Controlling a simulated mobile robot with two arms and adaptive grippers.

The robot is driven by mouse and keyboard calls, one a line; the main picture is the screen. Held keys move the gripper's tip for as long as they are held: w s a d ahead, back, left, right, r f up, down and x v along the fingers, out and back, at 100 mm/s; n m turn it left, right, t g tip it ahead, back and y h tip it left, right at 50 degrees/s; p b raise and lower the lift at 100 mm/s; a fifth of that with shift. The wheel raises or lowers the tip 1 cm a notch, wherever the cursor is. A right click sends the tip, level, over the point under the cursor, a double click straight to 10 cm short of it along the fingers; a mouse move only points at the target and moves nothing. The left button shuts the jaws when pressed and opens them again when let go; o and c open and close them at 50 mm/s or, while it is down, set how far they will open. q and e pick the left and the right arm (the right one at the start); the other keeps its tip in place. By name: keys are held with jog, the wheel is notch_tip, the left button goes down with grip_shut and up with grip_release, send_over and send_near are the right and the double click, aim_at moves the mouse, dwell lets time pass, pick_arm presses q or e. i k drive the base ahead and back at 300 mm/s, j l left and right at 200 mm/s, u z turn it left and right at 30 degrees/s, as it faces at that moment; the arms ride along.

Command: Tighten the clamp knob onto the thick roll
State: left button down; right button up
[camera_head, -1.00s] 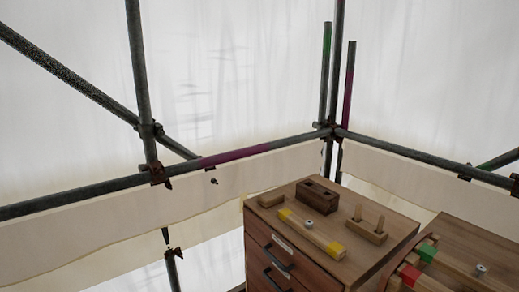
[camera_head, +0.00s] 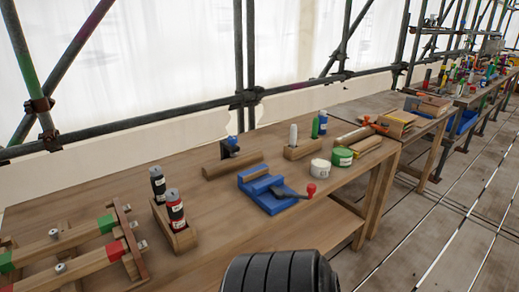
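A blue vise (camera_head: 267,194) with a red-tipped handle (camera_head: 311,188) sits just in front of the roll.
Scaffold poles (camera_head: 239,60) run behind. More benches stand to the right. Bare wood lies left of the roll.

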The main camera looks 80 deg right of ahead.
aim_at(232, 141)
jog(key=z, duration=2.35)
jog(key=u, duration=0.4)
jog(key=l+u, duration=0.45)
jog(key=k+l+u, duration=0.1)
jog(key=l+u, duration=0.2)
jog(key=u, duration=0.2)
jog(key=k+l+u, duration=0.15)
jog(key=l+u, duration=0.3)
jog(key=j, duration=0.1)
